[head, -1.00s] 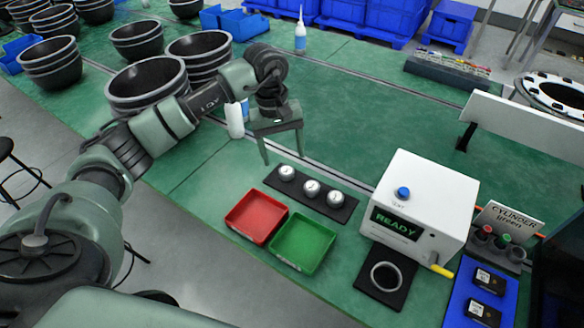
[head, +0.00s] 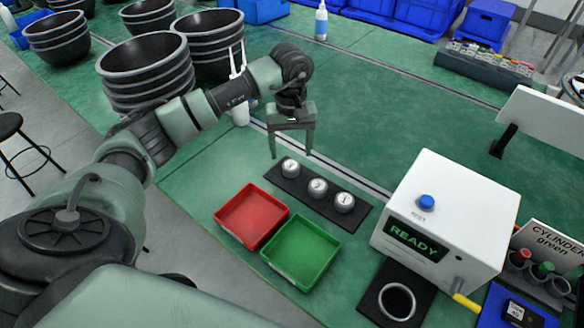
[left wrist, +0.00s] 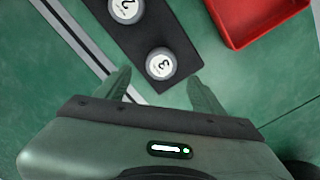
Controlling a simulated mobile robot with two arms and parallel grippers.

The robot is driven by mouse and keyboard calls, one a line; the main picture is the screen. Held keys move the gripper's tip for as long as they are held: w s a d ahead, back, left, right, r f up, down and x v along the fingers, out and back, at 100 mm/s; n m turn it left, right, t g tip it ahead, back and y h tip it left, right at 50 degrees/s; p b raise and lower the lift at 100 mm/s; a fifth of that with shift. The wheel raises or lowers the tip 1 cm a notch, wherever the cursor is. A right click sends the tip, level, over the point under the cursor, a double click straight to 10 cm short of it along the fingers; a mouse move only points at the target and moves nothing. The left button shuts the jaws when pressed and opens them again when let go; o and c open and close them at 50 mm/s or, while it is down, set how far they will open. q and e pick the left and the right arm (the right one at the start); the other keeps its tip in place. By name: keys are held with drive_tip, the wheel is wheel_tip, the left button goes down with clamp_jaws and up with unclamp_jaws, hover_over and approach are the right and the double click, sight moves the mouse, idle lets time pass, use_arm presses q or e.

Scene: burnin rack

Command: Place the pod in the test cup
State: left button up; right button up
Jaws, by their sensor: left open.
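Three silver pods with white tops stand in a row on a dark strip (head: 325,192): a left pod (head: 290,168), a middle pod (head: 317,188) and a right pod (head: 344,202). My left gripper (head: 291,155) is open and points down over the left pod. In the left wrist view, the pod marked 3 (left wrist: 160,63) lies between and just ahead of the fingers, and the pod marked 2 (left wrist: 126,9) is farther off. The test cup (head: 397,301), a ring on a black pad, stands in front of the white READY box (head: 445,215). My right gripper is not in view.
A red tray (head: 250,216) and a green tray (head: 301,250) lie in front of the strip. A sign reading "CYLINDER green" (head: 558,243) stands right of the box. Stacked black bowls (head: 146,75) and a white bottle (head: 240,113) are behind my left arm.

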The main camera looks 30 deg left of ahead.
sight(291, 165)
use_arm(q)
drive_tip(key=f, duration=0.1)
drive_tip(key=f+p, duration=0.1)
drive_tip(key=f, duration=0.2)
drive_tip(key=shift+s+d+f+p, duration=0.2)
drive_tip(key=shift+s+f+p, duration=0.1)
drive_tip(key=shift+f, duration=0.4)
clamp_jaws()
drive_tip(key=shift+r, duration=0.1)
